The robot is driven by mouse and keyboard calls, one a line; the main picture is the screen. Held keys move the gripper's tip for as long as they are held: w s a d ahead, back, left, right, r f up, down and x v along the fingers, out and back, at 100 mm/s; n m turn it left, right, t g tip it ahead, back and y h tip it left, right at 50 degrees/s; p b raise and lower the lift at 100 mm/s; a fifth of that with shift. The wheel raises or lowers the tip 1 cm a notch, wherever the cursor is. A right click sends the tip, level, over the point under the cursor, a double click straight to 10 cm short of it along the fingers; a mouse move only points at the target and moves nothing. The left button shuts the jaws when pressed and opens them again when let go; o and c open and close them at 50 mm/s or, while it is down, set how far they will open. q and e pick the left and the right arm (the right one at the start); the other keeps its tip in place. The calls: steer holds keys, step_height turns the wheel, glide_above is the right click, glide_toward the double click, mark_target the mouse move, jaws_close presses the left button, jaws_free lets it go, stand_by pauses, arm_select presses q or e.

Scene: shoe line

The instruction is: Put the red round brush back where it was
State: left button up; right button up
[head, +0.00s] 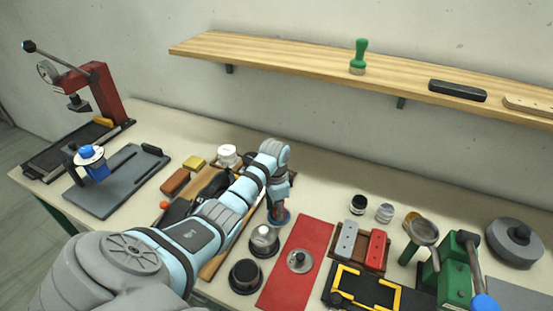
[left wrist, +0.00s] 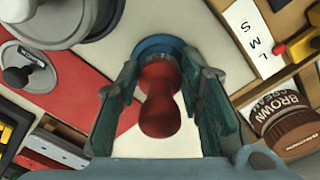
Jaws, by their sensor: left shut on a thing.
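The red round brush shows in the left wrist view with a red knobbed handle (left wrist: 160,105) and a round blue base (left wrist: 150,46). My left gripper (left wrist: 160,110) is shut on its handle, one finger on each side. In the head view my left gripper (head: 279,208) is low over the table, just left of the red mat's far end, and the brush (head: 280,222) shows partly under it. I cannot tell whether the base touches the surface below. My right gripper is in neither view.
The red mat (head: 289,284) holds a metal disc with a knob (head: 300,260). A silver domed pot (head: 264,238) and a dark round pot (head: 245,274) stand close in front of my gripper. A brown cream jar (left wrist: 290,132) is near it. A shelf (head: 300,58) runs above.

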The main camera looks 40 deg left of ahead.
arm_select(q)
steer(key=shift+w+f, duration=0.1)
steer(key=shift+f, duration=0.05)
steer(key=o, duration=1.3)
steer(key=shift+a, duration=0.15)
steer(key=shift+r, duration=0.4)
step_height(320, 180, up, 12)
steer(key=shift+f+p, duration=0.15)
steer(key=shift+p, duration=1.05)
steer(key=shift+f, duration=0.1)
steer(key=shift+a, duration=0.1)
